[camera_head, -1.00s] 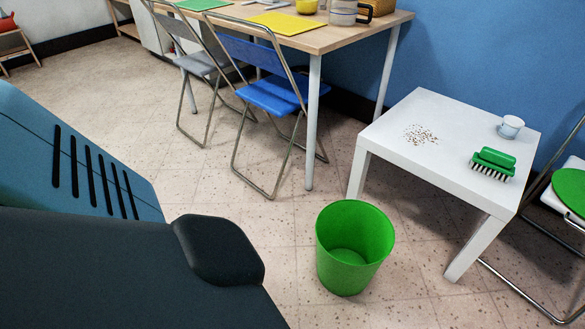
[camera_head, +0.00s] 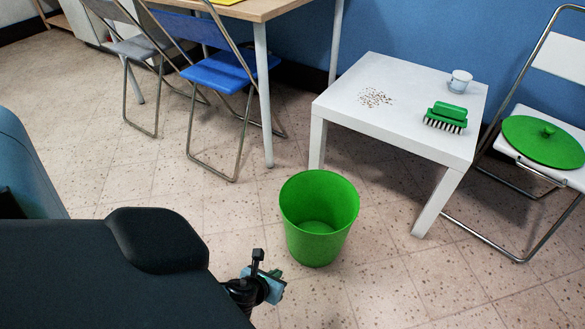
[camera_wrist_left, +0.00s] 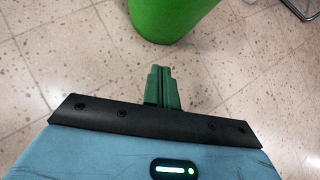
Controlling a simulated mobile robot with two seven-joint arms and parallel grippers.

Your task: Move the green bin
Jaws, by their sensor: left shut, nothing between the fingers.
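The green bin (camera_head: 318,222) stands upright and open-topped on the tiled floor, in front of the white low table, and looks empty. Its lower part also shows at the top of the left wrist view (camera_wrist_left: 170,18). My left gripper (camera_head: 270,284) is in the lower middle of the head view, in front of the bin and to its left. In the left wrist view its green fingers (camera_wrist_left: 162,84) are closed together, with nothing between them, pointing towards the bin and apart from it. My right gripper is not in view.
A white low table (camera_head: 400,85) behind the bin holds crumbs (camera_head: 375,97), a green brush (camera_head: 446,117) and a white cup (camera_head: 460,81). A white folding chair with a green lid (camera_head: 543,141) stands right. A blue folding chair (camera_head: 217,73) is back left. Floor around the bin is clear.

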